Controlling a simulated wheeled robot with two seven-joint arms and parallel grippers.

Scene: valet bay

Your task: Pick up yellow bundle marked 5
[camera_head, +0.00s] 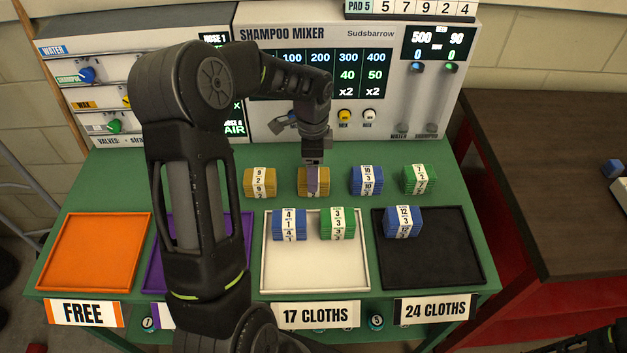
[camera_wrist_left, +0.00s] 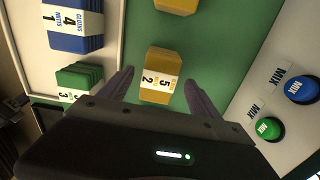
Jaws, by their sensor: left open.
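The yellow bundle marked 5 (camera_wrist_left: 158,66) has a white band reading 5 and 2 in the left wrist view. In the head view the same bundle (camera_head: 325,187) is on the green table, its band partly hidden by my gripper. My left gripper (camera_head: 313,178) points down over it. In the left wrist view its open purple fingers (camera_wrist_left: 158,80) stand on either side of the bundle, with visible gaps. I cannot tell their exact height.
Another yellow bundle (camera_head: 260,183) marked 9 sits to the left; a blue bundle (camera_head: 366,180) and a green bundle (camera_head: 419,179) sit to the right. The white tray (camera_head: 315,277) holds a blue and a green bundle; the black tray (camera_head: 440,265) holds a blue one. The mixer (camera_head: 290,30) stands behind.

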